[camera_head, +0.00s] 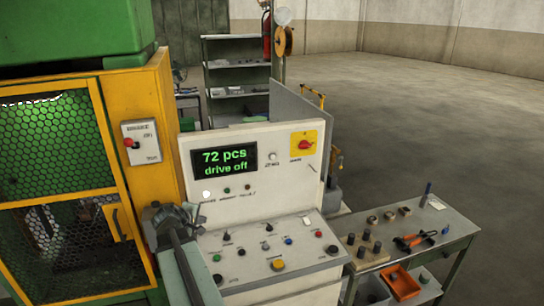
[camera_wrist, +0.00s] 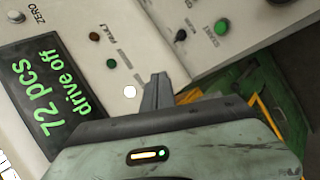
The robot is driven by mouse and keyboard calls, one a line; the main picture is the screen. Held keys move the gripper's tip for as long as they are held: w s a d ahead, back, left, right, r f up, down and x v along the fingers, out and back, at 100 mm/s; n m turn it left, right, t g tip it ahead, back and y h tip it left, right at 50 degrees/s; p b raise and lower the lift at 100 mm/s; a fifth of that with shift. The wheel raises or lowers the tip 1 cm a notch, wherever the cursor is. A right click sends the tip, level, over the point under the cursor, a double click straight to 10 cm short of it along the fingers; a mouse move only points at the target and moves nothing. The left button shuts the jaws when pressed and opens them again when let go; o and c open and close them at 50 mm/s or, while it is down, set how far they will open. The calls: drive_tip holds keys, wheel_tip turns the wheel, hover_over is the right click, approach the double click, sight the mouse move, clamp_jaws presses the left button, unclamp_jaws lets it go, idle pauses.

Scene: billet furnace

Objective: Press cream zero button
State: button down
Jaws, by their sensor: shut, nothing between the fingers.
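The cream zero button (camera_head: 272,157) is on the upright face of the white control panel, right of the display (camera_head: 224,163). In the wrist view the cream zero button (camera_wrist: 15,17) is at the top left corner, beside the label ZERO. The display reads "72 pcs drive off". My gripper (camera_head: 191,211) is shut and empty at the panel's lower left, apart from the zero button. In the wrist view the fingertips of my gripper (camera_wrist: 157,82) show close to a white lit lamp (camera_wrist: 130,91); I cannot tell whether they touch the panel.
A red rotary switch (camera_head: 305,144) on a yellow plate is up and right of the zero button. A sloped desk with several buttons and knobs (camera_head: 278,264) juts out below. A yellow machine guard (camera_head: 165,130) stands at left. A side table (camera_head: 445,230) with tools stands at right.

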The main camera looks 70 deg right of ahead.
sight(273, 157)
drive_tip(key=s+d+r+n+g+h+p, duration=0.1)
drive_tip(key=s+d+r+n+h, duration=0.1)
drive_tip(key=s+d+r, duration=0.4)
drive_tip(key=s+d+r+n+g+h+p, duration=0.1)
drive_tip(key=s+d+r, duration=0.6)
drive_tip(key=s+d, duration=0.9)
drive_tip(key=shift+s+d+n+g+h, duration=0.15)
drive_tip(key=shift+s+n+g+h, duration=0.25)
drive_tip(key=shift+s+n+h, duration=0.55)
drive_tip(key=shift+w+m+h, duration=0.25)
drive_tip(key=shift+w, duration=0.1)
drive_tip(key=w+d, duration=0.5)
drive_tip(key=d, duration=0.1)
drive_tip(key=shift+w+d, duration=0.25)
drive_tip(key=shift+d, duration=0.15)
drive_tip(key=shift+w+d, duration=0.1)
drive_tip(key=shift+w+d, duration=0.2)
drive_tip(key=shift+d, duration=0.05)
